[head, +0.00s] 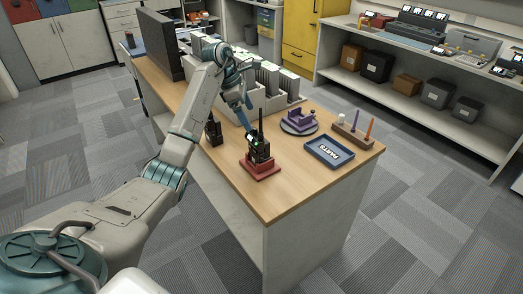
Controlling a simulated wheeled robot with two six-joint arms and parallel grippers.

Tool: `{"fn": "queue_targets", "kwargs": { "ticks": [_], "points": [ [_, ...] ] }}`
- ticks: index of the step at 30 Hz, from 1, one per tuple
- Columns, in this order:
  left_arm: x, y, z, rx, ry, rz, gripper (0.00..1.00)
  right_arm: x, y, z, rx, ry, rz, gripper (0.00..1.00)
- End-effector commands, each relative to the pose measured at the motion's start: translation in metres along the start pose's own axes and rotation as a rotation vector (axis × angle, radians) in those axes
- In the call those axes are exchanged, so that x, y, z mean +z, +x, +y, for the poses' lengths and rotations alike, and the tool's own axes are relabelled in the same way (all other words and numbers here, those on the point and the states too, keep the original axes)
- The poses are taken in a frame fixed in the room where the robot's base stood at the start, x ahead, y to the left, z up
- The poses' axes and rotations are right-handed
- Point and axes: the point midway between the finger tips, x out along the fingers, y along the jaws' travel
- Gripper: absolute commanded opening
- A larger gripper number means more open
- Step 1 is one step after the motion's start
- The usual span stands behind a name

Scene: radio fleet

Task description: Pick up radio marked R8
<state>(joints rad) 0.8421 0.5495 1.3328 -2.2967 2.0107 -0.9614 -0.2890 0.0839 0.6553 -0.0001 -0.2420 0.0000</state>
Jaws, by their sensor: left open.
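A black radio (260,149) with a tall antenna stands upright in a red base (260,169) on the wooden desk. A second black radio (213,131) stands further left, near the desk's left edge, partly beside my arm. Any markings on the radios are too small to read. My left arm reaches in from the left, and my left gripper (247,121) is just above and left of the radio in the red base. It is open; whether it touches that radio I cannot tell. My right gripper is not in view.
On the desk (285,199) are a blue tray (318,145) with a label, a purple item (299,117) on a round base, a wooden holder (352,133), pale file boxes (270,101) and a dark monitor (160,46). The desk's front right area is clear.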

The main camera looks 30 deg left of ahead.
Motion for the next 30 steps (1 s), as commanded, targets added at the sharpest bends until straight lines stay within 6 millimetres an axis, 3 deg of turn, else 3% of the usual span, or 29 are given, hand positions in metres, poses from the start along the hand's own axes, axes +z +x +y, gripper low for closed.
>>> {"fn": "queue_targets", "kwargs": {
  "ticks": [3,7,14,19,24,30],
  "points": [
    [-0.002,0.021,0.000,-0.001,0.001,-0.001,1.00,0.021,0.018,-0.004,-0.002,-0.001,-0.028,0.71],
    [-0.002,0.041,-0.001,-0.001,0.000,-0.001,1.00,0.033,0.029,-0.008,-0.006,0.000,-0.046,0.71],
    [-0.001,0.057,-0.002,-0.002,-0.001,0.000,1.00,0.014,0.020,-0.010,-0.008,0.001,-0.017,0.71],
    [-0.003,0.083,-0.004,-0.003,0.000,-0.001,1.00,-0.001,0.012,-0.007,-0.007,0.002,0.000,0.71],
    [-0.005,0.097,-0.004,0.000,0.000,0.000,1.00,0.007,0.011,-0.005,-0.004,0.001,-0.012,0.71],
    [-0.005,0.098,-0.004,0.001,0.000,0.000,1.00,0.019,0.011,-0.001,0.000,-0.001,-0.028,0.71]
  ]
}}
